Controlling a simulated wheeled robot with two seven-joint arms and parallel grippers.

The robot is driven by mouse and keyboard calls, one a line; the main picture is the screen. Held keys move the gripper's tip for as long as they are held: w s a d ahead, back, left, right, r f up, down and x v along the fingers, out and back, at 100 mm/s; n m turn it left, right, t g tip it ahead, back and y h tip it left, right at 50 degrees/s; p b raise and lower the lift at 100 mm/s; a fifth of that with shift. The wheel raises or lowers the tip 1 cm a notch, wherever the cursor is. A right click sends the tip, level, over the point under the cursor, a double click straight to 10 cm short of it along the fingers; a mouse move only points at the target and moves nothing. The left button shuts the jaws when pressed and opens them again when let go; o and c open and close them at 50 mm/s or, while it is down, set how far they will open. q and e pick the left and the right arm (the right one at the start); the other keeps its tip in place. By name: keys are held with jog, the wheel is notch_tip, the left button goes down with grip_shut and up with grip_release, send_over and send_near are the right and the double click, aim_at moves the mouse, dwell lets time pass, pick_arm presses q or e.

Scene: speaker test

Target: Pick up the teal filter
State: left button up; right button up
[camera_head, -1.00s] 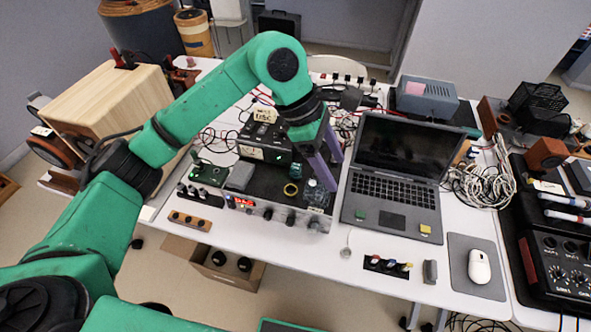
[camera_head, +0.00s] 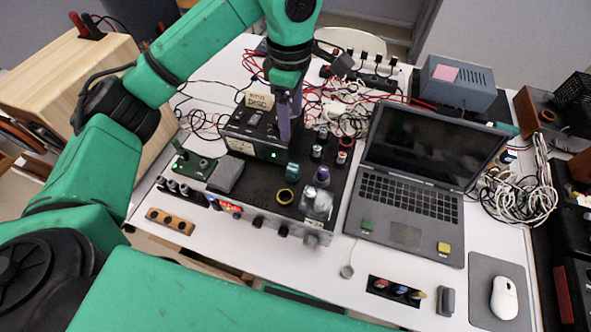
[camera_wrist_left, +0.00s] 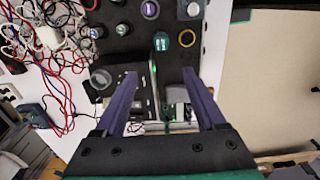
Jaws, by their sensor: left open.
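The teal filter (camera_head: 293,172) is a small cylinder standing on the black panel (camera_head: 262,190) among other small cylinders. In the wrist view the teal filter (camera_wrist_left: 160,42) lies beyond the fingertips, roughly midway between them. My left gripper (camera_head: 284,128) points down behind the filter, near the black box with the "DISC" label. In the wrist view my left gripper (camera_wrist_left: 160,76) has its two purple fingers wide apart with nothing held between them. The filter is apart from the fingers. My right gripper is not in view.
Close to the filter stand a yellow ring (camera_head: 286,197), a purple-topped cylinder (camera_head: 322,176) and a clear jar (camera_head: 317,204). The black box (camera_head: 250,134) stands behind. An open laptop (camera_head: 410,190) is on the right. Red cables (camera_head: 375,97) lie behind.

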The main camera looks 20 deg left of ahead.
aim_at(293, 167)
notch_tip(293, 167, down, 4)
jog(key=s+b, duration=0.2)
pick_arm(q)
jog(key=f+p, duration=0.3)
jog(key=f, duration=0.5)
jog(key=f+p, duration=0.3)
jog(key=f, duration=0.6)
jog(key=shift+s+d+f, duration=0.1)
jog(key=shift+s+f, duration=0.1)
jog(key=shift+f, duration=0.3)
grip_shut()
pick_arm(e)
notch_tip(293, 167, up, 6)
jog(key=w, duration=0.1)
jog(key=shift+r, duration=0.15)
